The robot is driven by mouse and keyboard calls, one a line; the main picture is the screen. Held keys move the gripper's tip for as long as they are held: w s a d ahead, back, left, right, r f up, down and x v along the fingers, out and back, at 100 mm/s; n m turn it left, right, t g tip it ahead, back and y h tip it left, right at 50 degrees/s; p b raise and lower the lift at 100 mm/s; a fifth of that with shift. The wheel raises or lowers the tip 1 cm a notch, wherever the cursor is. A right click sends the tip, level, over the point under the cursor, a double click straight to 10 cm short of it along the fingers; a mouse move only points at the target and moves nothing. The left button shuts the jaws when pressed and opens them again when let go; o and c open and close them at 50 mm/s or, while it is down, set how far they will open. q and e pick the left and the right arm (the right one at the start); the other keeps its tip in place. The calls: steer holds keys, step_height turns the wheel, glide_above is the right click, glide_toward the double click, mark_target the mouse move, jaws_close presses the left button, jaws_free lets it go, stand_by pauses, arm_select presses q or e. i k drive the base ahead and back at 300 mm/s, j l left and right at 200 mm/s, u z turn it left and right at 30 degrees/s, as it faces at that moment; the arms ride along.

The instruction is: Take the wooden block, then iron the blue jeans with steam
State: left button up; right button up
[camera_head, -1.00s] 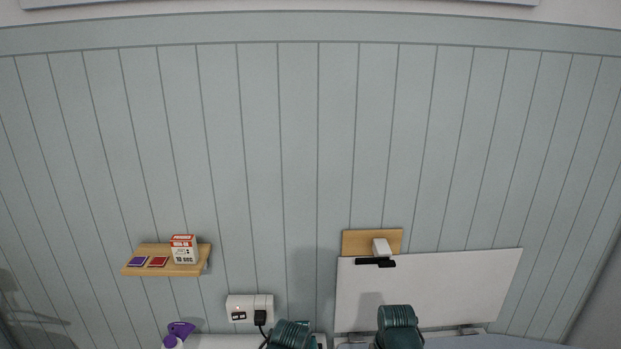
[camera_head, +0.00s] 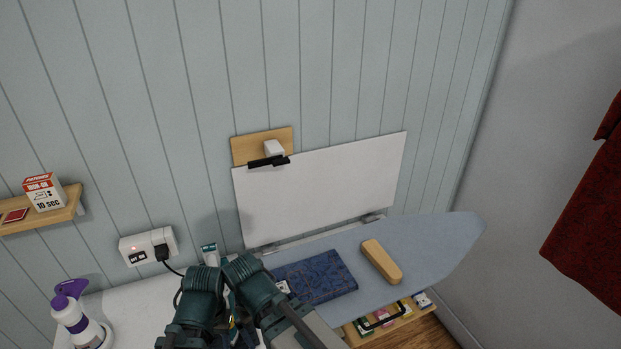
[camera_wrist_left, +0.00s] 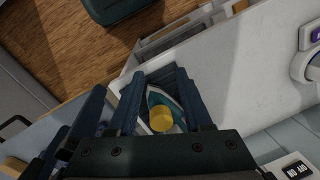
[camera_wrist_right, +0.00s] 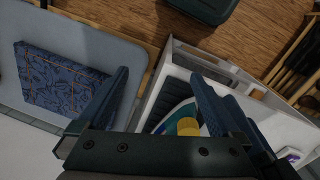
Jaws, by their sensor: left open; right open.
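The wooden block (camera_head: 382,262) lies on the blue-grey ironing board (camera_head: 440,240), right of the folded, patterned blue jeans (camera_head: 315,277). The jeans also show at the left of the right wrist view (camera_wrist_right: 60,85). A teal and white iron with a yellow round part shows in the left wrist view (camera_wrist_left: 157,98) and the right wrist view (camera_wrist_right: 172,117), in a pale holder with a dark base. My left gripper (camera_wrist_left: 158,82) and right gripper (camera_wrist_right: 160,78) are open, side by side above the holder area. Neither holds anything. In the head view my arms hide the iron.
A purple and white spray bottle (camera_head: 78,322) stands at the lower left. A wall socket (camera_head: 148,246) holds a black plug and cord. An open drawer (camera_head: 405,316) with colourful items sits below the board. A white panel (camera_head: 320,190) stands behind. Red cloth (camera_head: 590,210) hangs right.

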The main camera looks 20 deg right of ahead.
mark_target(373, 250)
steer(key=z, duration=1.3)
steer(key=i+l+z, duration=0.15)
steer(key=i, duration=0.15)
steer(key=i+l+z, duration=0.15)
steer(key=i+j, duration=0.05)
steer(key=i, duration=0.05)
